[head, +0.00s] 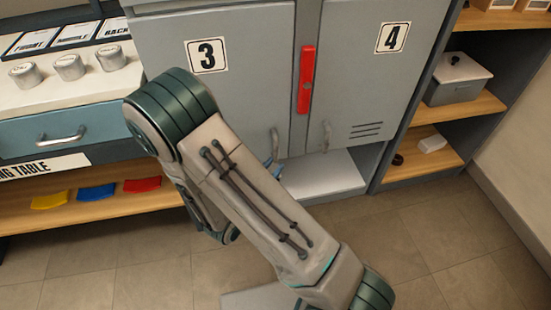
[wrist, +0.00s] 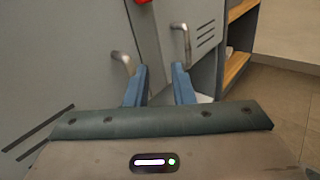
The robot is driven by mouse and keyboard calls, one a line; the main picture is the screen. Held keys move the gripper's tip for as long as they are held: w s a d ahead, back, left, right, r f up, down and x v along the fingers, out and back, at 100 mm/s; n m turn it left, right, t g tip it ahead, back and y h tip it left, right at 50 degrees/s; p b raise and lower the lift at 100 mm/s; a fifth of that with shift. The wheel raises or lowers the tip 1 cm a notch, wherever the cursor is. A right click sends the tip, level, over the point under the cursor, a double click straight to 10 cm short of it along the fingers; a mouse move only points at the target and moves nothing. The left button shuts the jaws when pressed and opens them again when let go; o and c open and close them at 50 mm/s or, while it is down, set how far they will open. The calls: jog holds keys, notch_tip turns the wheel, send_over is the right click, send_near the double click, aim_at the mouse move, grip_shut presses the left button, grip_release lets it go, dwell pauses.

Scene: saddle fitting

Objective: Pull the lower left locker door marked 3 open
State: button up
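The grey locker door marked 3 (head: 240,85) is left of the red bar in the head view; its right side also shows in the wrist view (wrist: 65,55). Its curved metal handle (head: 275,142) is near the door's lower right edge. In the wrist view this handle (wrist: 122,62) is ahead of and left of the left finger, its lower end close to that fingertip. My gripper (wrist: 160,80) is open with blue fingers and nothing between them. In the head view my arm hides most of the gripper. I cannot tell whether the door is slightly ajar.
Door 4 (head: 375,75) stands to the right with its own handle (head: 327,135). A red bar (head: 306,80) is between the doors. A blue drawer (head: 60,130) is left, open shelves (head: 430,150) right. Tiled floor (head: 420,235) in front looks clear.

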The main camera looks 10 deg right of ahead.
aim_at(275, 149)
jog(key=a+f+n+t+y+b, duration=0.1)
jog(key=a+f+n+t+y, duration=0.2)
jog(key=a+f, duration=0.15)
jog(key=shift+n, duration=0.3)
jog(key=b+x, duration=0.1)
jog(key=x, duration=0.4)
jog(key=b+x, duration=0.1)
jog(key=x, duration=0.4)
jog(key=b+x, duration=0.1)
jog(key=x, duration=0.4)
jog(key=shift+s+d+f, duration=0.2)
jog(key=shift+d+f, duration=0.05)
jog(key=shift+f, duration=0.05)
grip_shut()
